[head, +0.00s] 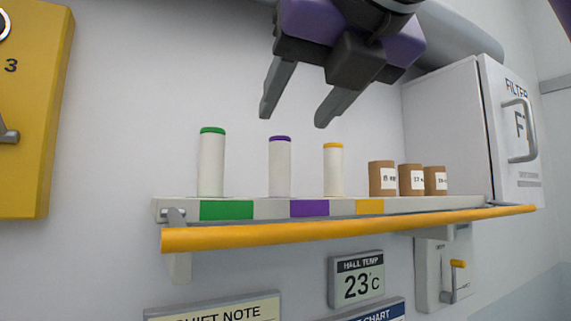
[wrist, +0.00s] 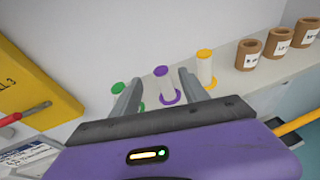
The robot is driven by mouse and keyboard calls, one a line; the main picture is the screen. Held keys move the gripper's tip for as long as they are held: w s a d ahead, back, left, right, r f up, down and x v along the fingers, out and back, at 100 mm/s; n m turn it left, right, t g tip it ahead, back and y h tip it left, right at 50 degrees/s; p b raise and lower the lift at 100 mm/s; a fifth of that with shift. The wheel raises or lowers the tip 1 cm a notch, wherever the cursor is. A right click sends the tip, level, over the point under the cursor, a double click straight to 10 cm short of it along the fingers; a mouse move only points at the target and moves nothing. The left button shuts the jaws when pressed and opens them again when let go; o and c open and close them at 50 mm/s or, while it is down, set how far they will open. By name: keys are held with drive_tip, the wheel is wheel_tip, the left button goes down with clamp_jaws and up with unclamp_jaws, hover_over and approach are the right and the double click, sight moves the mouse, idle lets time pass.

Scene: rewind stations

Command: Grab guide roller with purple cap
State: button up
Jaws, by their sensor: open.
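The guide roller with the purple cap (head: 280,167) is a white upright cylinder on the shelf, in the middle of three rollers. In the wrist view the purple-capped roller (wrist: 165,85) shows between my two fingers, beyond their tips, with a purple ring at its base. My gripper (head: 294,114) is open and empty, above the rollers in the head view. Its fingers also show in the wrist view (wrist: 158,90). The green-capped roller (head: 211,162) stands to the left and the yellow-capped roller (head: 333,170) to the right. In the wrist view my left finger partly hides the green-capped roller.
The shelf (head: 270,209) has green, purple and yellow front labels and a yellow rail (head: 340,231) along its front. Three brown cores (head: 411,180) stand to the right. A white filter cabinet (head: 455,130) is at the right and a yellow box (head: 35,110) at the left.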

sight(283, 139)
drive_tip(key=shift+a+f, duration=0.1)
drive_tip(key=shift+f, duration=0.3)
drive_tip(key=shift+w+a+f, duration=0.15)
drive_tip(key=shift+w, duration=0.15)
drive_tip(key=p+x, duration=0.2)
drive_tip(key=x, duration=0.4)
drive_tip(key=shift+w+f+p, duration=0.2)
drive_tip(key=shift+w+p, duration=0.1)
drive_tip(key=shift+w, duration=0.1)
clamp_jaws()
